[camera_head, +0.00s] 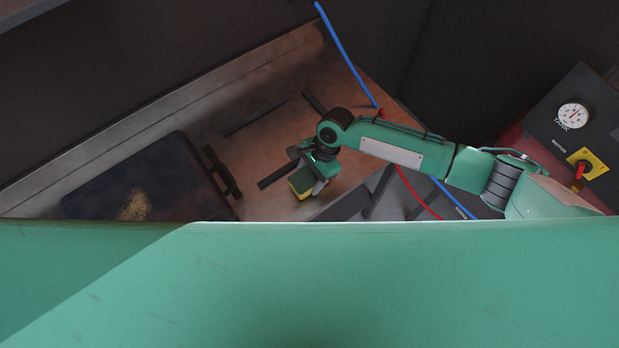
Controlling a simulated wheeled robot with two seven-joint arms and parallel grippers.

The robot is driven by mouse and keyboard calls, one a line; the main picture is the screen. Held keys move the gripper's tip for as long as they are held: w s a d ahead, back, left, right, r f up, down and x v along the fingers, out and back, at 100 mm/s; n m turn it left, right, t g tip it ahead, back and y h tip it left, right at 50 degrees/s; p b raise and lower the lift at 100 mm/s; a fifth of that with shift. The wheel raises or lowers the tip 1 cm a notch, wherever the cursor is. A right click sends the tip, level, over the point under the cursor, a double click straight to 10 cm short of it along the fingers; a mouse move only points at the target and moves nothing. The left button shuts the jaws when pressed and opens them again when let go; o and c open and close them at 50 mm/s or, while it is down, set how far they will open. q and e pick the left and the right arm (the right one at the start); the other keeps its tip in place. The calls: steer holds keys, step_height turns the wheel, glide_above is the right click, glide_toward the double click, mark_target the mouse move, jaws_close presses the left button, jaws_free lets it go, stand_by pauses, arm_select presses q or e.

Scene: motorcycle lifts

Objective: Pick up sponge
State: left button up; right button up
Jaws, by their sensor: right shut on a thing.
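The sponge (302,182) is a small block with a green top and a yellow lower part. It sits at the fingers of my right gripper (312,184), low over the brown bench surface. The right gripper is shut on the sponge, and its fingers hide part of it. I cannot tell whether the sponge touches the surface below. My left gripper does not show.
A dark flat case (165,175) with a tan patch lies left on the bench (245,150). Dark bars lie around the sponge. A blue hose (345,55) and a red hose (415,192) run near my right arm. A gauge panel (572,116) stands right.

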mark_target(310, 175)
step_height(310, 175, up, 19)
steer(key=b, duration=0.4)
steer(key=shift+r, duration=0.1)
